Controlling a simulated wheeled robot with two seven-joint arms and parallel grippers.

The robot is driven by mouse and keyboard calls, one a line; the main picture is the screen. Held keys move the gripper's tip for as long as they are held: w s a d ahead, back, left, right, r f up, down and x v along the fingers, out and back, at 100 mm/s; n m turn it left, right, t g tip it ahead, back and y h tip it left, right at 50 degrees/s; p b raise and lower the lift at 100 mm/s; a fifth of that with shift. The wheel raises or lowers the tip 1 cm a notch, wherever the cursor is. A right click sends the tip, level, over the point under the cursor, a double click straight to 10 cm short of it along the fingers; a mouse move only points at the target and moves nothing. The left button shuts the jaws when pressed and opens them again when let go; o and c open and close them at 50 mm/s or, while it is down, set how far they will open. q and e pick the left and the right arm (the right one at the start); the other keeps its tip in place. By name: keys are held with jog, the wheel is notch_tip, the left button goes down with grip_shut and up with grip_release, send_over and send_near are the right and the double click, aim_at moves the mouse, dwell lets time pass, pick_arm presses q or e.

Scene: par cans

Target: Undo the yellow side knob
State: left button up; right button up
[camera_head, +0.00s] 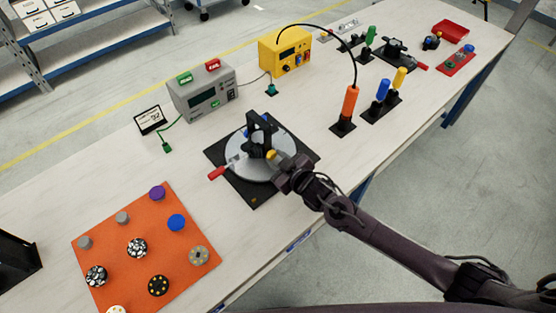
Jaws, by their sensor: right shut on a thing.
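The yellow side knob (271,154) shows as a small yellow piece at the side of a black upright frame (257,136). The frame stands on a round grey plate (240,168) over a black square base (252,194). My right gripper (277,161) comes in from the right and is shut on the yellow side knob; its fingertips partly hide the knob. A red-handled lever (217,173) sticks out at the left of the plate. A blue part (264,118) shows near the top of the frame. My left gripper is not in view.
An orange mat (130,225) with several round knobs lies at the front left. A grey box (203,92) and a yellow box (285,51) stand behind. An orange-handled tool (350,102) stands upright to the right. Bare table lies between the mat and the base.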

jog(key=shift+n+t, duration=0.3)
jog(key=shift+n, duration=0.2)
jog(key=o, duration=1)
jog(key=shift+s, duration=0.1)
jog(key=b+v, duration=0.1)
jog(key=v, duration=0.5)
jog(key=shift+s+d+r, duration=0.15)
jog(key=shift+s, duration=0.2)
jog(key=shift+s+d+r, duration=0.15)
jog(key=shift+s+r, duration=0.1)
jog(key=shift+s, duration=0.1)
